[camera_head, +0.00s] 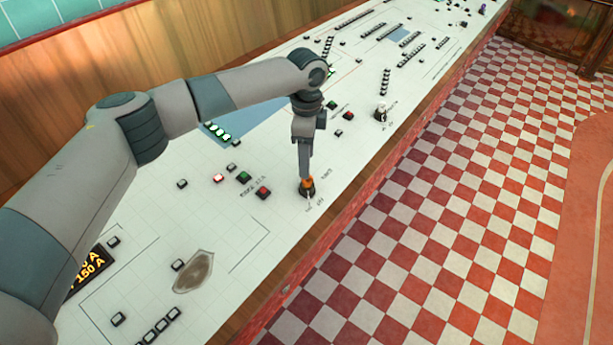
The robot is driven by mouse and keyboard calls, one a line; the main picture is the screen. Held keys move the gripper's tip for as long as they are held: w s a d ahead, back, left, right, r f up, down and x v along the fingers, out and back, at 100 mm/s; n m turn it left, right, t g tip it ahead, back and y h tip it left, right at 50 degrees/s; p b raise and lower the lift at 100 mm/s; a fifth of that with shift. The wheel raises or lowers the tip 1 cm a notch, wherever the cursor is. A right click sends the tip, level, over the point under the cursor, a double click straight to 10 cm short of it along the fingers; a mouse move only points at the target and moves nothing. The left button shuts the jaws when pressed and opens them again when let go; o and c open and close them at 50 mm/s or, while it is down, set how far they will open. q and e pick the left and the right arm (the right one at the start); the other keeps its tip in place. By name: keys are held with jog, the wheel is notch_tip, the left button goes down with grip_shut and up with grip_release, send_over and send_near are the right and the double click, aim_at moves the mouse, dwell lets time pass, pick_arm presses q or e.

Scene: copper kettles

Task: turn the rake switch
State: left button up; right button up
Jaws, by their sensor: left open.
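A white control panel (225,262) slopes across the view. A small rotary switch (309,193) with a dark base and a white pointer sits near its front edge. An orange part shows just above the base. My left gripper (306,179) points straight down onto this switch, with its fingers around or touching its top; the view does not show which. The fingers are seen edge-on and hide part of the switch. The printed labels beside it are too small to read, so I cannot confirm that it is the rake switch. My right gripper is out of view.
Another rotary switch (380,113) stands farther along the panel. A green button (244,177) and a red button (263,193) lie left of my gripper. An amber display (88,272) is partly behind my arm. A checkered floor (450,240) lies to the right.

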aim_at(307, 183)
pick_arm(q)
notch_tip(307, 183, down, 7)
jog(key=shift+r+p, duration=0.1)
jog(key=shift+p, duration=0.65)
jog(key=shift+f, duration=0.75)
jog(key=c, duration=0.9)
jog(key=shift+c, duration=0.9)
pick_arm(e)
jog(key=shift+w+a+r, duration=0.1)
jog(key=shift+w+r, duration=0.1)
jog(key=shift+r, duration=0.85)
